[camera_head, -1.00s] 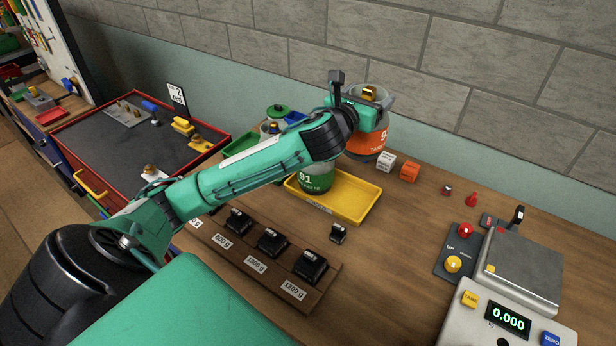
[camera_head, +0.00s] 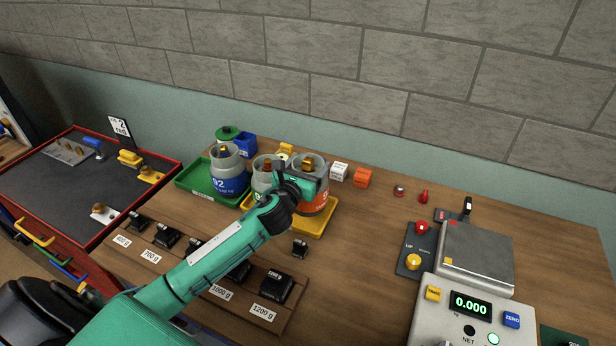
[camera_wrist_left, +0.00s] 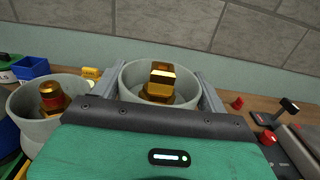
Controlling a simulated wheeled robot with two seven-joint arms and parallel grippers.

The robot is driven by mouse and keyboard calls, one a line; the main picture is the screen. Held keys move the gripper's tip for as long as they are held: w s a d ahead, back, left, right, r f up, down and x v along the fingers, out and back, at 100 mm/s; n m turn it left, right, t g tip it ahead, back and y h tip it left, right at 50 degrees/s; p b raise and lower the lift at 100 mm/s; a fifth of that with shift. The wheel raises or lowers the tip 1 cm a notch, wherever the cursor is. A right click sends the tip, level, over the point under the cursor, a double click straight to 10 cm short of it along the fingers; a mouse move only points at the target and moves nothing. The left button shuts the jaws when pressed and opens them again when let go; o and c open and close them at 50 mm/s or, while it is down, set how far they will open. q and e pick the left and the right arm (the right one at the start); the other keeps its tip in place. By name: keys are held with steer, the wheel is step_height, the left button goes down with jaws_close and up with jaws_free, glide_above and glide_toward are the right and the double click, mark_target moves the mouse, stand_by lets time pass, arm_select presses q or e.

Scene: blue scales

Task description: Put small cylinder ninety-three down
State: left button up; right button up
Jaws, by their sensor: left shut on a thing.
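Small cylinder ninety-three (camera_head: 317,203), with an orange label, a grey collar and a brass valve, is upright over the right part of the yellow tray (camera_head: 318,229). Whether its base touches the tray is hard to tell. My left gripper (camera_head: 305,181) is shut on its collar and partly hides it. In the left wrist view the gripper fingers flank the grey collar (camera_wrist_left: 127,80) and brass valve. Cylinder ninety-one (camera_head: 262,178), with a green label, stands close on its left, partly behind my arm. My right gripper is not in view.
Cylinder ninety-two (camera_head: 229,184) stands in the green tray (camera_head: 184,183) to the left. A white block (camera_head: 339,172) and an orange block (camera_head: 362,178) are just right of ninety-three. Black weights (camera_head: 274,290) line a front rack. The scale (camera_head: 474,257) reads 0.000.

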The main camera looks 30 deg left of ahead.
arm_select(q)
steer(key=shift+f, duration=1.95)
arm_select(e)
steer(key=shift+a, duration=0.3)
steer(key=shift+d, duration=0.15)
arm_select(q)
steer(key=shift+f, duration=0.15)
steer(key=o, duration=2)
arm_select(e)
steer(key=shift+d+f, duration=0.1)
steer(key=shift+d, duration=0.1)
arm_select(q)
steer(key=shift+s, duration=0.15)
